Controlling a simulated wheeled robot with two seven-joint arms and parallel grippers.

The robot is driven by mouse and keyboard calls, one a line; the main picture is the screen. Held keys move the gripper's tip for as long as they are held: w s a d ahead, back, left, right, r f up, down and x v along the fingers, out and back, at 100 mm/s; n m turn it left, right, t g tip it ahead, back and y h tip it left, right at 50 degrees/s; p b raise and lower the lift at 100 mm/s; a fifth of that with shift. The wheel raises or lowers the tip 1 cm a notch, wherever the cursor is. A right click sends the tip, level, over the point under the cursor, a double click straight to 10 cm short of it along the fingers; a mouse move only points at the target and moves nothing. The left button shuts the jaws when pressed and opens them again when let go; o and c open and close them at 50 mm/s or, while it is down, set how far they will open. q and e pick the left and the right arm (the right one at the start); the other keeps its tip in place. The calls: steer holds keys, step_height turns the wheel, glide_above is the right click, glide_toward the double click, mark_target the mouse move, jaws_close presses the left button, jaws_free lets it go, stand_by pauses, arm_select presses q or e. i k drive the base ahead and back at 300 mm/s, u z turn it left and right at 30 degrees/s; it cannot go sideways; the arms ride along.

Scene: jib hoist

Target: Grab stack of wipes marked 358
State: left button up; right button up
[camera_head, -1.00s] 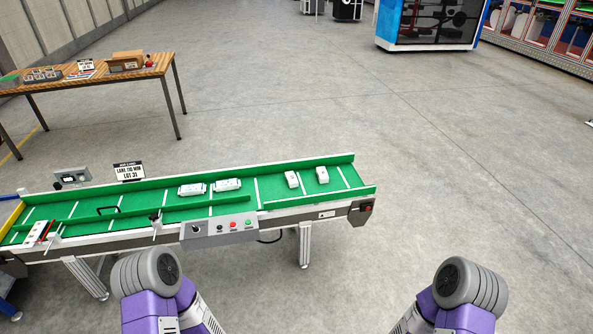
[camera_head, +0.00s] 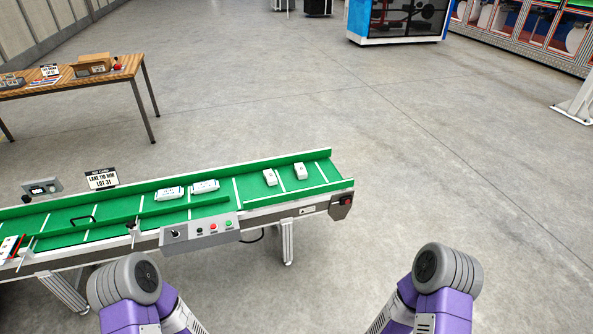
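Several white packs lie on a green conveyor belt (camera_head: 240,197). Two longer packs, one at left (camera_head: 170,193) and one beside it (camera_head: 205,187), lie near the belt's middle. Two smaller packs, one (camera_head: 270,177) and another (camera_head: 301,171), lie toward its right end. No number 358 is readable on any of them, so I cannot tell which is the stack of wipes. My two purple and grey arms show at the bottom edge, apart from the conveyor. Neither gripper is in view.
A control panel (camera_head: 200,232) with buttons is on the conveyor's front side. A sign (camera_head: 102,179) reading LOT 31 stands behind the belt. A wooden table (camera_head: 110,75) holding boxes is at the back left. The floor right of the conveyor is clear.

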mark_target(271, 178)
steer(key=u, duration=0.8)
steer(key=i, duration=0.95)
steer(key=u, duration=0.5)
steer(key=i, duration=1.3)
steer(key=z, duration=0.75)
